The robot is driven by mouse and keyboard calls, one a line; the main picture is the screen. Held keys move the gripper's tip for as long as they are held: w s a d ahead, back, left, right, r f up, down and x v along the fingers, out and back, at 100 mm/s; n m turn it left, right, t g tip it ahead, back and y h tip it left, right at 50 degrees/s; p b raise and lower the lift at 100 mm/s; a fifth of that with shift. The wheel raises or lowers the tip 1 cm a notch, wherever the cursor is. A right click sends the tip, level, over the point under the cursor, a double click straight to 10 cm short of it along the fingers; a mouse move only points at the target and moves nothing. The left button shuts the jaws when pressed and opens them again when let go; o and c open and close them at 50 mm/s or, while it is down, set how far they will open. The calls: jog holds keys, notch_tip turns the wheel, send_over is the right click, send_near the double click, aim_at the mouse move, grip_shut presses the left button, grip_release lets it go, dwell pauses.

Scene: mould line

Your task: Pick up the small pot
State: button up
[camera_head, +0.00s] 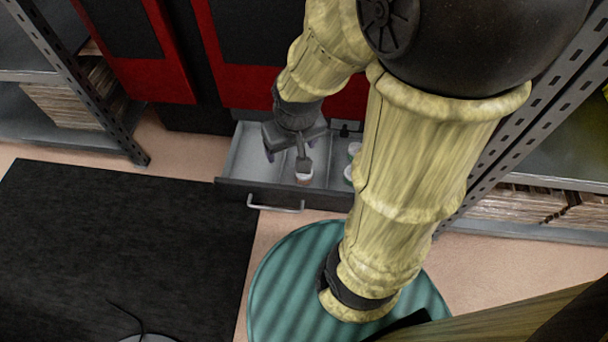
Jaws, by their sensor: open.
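A small pot (304,177), pale with an orange-brown band, stands in the open drawer (245,160). A grey piece reaches down to its top; I cannot tell whether it is part of the pot or of my gripper. My gripper (290,150) is open, pointing down over the drawer just above and behind the pot. I cannot tell whether it touches the pot. Two more small pots, with whitish tops and greenish sides, stand in the right part of the drawer, one farther back (354,149) and one nearer (348,174), partly hidden by my arm.
The drawer has a metal handle (276,207) on its dark front, below a red and black cabinet (240,85). Metal shelves with stacked sheets stand left (75,100) and right (530,205). A black mat (120,235) covers the floor at left. The drawer's left part looks empty.

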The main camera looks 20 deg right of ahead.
jog(key=w+p+v, duration=0.2)
jog(key=p+v, duration=0.6)
jog(key=w+r+p+v, duration=0.1)
jog(key=p+v, duration=0.7)
jog(key=p, duration=0.1)
jog(key=shift+w+r, duration=0.2)
jog(key=shift+w, duration=0.1)
